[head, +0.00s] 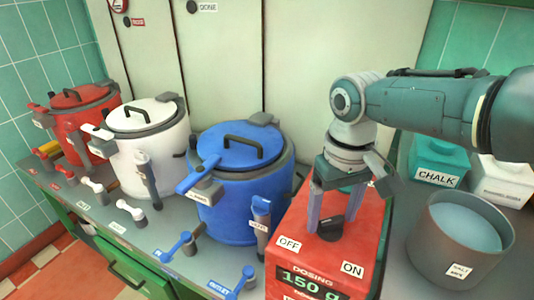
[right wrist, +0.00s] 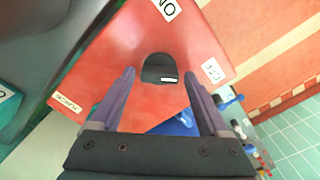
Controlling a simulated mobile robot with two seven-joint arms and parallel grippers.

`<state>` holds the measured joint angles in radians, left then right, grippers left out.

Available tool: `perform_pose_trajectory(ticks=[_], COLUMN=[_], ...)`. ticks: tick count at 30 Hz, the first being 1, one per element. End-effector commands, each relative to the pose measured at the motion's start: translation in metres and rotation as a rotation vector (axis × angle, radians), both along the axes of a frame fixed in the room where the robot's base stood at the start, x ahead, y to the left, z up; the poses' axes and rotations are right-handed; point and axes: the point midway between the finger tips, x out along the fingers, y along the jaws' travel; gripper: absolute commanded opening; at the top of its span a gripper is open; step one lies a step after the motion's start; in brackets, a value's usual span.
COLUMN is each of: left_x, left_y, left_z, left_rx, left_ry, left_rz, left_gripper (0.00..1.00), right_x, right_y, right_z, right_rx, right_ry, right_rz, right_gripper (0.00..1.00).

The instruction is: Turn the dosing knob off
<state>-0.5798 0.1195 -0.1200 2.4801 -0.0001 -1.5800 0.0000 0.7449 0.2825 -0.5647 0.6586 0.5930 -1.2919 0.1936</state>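The red dosing box (head: 307,221) stands on the counter, with a green display reading 150 g on its front. A dark knob (head: 330,229) sits on its top; it also shows in the right wrist view (right wrist: 159,66), with a small white mark on it. An OFF label (head: 289,244) and an ON label (head: 352,269) are on the box. My right gripper (head: 332,222) points down over the box. In the right wrist view its two fingers (right wrist: 159,73) are open, one on each side of the knob, with visible gaps. My left gripper is not in view.
Blue (head: 238,190), white (head: 150,150) and red (head: 88,125) kettles stand in a row to the left, with levers and taps in front. A grey pot (head: 440,262) labelled SALT and a teal CHALK container (head: 440,157) stand to the right of the box.

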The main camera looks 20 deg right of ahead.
Motion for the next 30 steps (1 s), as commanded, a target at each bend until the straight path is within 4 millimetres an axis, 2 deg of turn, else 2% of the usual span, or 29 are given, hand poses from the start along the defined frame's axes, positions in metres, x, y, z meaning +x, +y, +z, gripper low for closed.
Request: perform_pose_trajectory(ticks=[3, 11, 14, 19, 24, 30], left_x=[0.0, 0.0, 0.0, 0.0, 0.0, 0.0], left_y=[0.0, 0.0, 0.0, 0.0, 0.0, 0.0], left_z=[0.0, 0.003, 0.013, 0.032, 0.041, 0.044], left_rx=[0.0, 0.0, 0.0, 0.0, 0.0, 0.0], left_ry=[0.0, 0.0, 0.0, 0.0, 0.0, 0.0], left_rz=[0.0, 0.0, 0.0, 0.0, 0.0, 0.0], left_gripper=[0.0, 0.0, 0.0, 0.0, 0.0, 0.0], right_x=[0.0, 0.0, 0.0, 0.0, 0.0, 0.0], right_y=[0.0, 0.0, 0.0, -0.001, -0.001, 0.0], right_z=[0.0, 0.003, 0.018, 0.053, 0.082, 0.098], right_rx=[-0.001, -0.001, 0.0, 0.0, -0.001, -0.001], right_ry=[0.0, 0.0, -0.002, -0.003, -0.003, -0.001], right_rz=[0.001, 0.002, 0.003, 0.003, 0.002, 0.001], right_gripper=[0.9, 0.9, 0.9, 0.9, 0.9, 0.9])
